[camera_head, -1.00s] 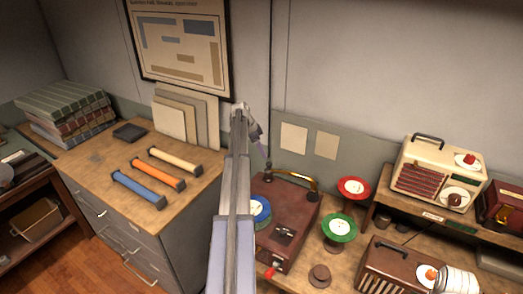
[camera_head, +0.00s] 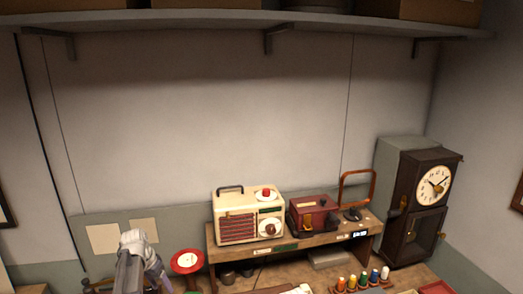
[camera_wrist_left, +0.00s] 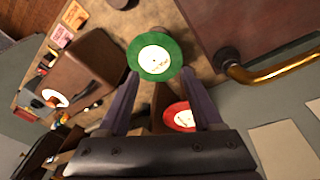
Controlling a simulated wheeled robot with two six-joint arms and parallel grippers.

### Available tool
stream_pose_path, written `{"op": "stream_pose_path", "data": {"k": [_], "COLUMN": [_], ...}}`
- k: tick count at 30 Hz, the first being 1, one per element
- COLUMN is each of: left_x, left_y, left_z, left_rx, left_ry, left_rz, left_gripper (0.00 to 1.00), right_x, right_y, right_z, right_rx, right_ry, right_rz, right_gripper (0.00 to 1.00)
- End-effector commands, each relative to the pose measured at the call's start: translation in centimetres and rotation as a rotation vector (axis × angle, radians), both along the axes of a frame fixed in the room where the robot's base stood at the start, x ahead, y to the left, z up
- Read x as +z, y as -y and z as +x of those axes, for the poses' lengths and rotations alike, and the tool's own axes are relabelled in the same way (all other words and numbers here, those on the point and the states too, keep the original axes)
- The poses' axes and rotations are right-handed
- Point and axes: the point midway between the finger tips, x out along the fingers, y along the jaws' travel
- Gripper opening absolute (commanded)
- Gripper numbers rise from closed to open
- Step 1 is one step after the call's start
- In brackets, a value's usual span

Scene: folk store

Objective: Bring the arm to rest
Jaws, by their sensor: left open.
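My left arm (camera_head: 135,262) comes in at the bottom left of the head view, with its gripper's fingertips not clearly visible there. In the left wrist view my left gripper (camera_wrist_left: 162,112) is open, with its two fingers apart and nothing held between them. A green reel with a white centre (camera_wrist_left: 154,56) lies beyond the fingertips. A red reel (camera_wrist_left: 181,117) shows between the fingers, partly hidden by my gripper; it also stands near the arm in the head view (camera_head: 187,261). My right gripper does not show.
A cream radio (camera_head: 248,217) and a dark red device (camera_head: 314,215) stand on a raised wooden shelf. A dark clock (camera_head: 430,190) stands at the right. A long shelf (camera_head: 180,20) crosses the top. A brown box with a brass arm (camera_wrist_left: 240,30) is close to my left gripper.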

Motion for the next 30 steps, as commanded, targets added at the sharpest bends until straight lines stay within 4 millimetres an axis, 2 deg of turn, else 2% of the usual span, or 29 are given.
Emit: {"op": "stream_pose_path", "data": {"k": [1,3,6,9,16,17,20,26,30], "left_x": [-0.1,-0.2,-0.3,-0.3,-0.5,-2.1,-4.2,-8.9,-13.1], "left_y": [4.4,8.6,13.2,16.7,22.3,22.5,23.7,26.5,28.9], "left_z": [-2.5,-4.5,-7.4,-10.2,-16.2,-15.5,-15.7,-17.0,-18.3], "left_rx": [0.015,0.054,0.107,0.153,0.242,0.232,0.195,0.115,0.042], "left_ry": [-0.019,-0.042,-0.065,-0.078,-0.088,-0.093,-0.102,-0.123,-0.140], "left_rz": [0.010,0.025,0.050,0.072,0.117,0.120,0.132,0.164,0.194], "left_gripper": [0.67,0.67,0.67,0.67,0.67,0.67,0.67,0.67,0.67], "right_x": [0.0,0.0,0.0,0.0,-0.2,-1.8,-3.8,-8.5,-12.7], "right_y": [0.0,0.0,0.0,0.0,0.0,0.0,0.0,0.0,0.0], "right_z": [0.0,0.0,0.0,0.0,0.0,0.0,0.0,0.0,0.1], "right_rx": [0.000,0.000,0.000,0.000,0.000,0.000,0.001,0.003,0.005], "right_ry": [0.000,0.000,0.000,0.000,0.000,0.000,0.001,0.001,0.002], "right_rz": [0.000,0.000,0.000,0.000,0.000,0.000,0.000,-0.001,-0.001], "right_gripper": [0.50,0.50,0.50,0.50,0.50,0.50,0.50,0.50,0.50]}}
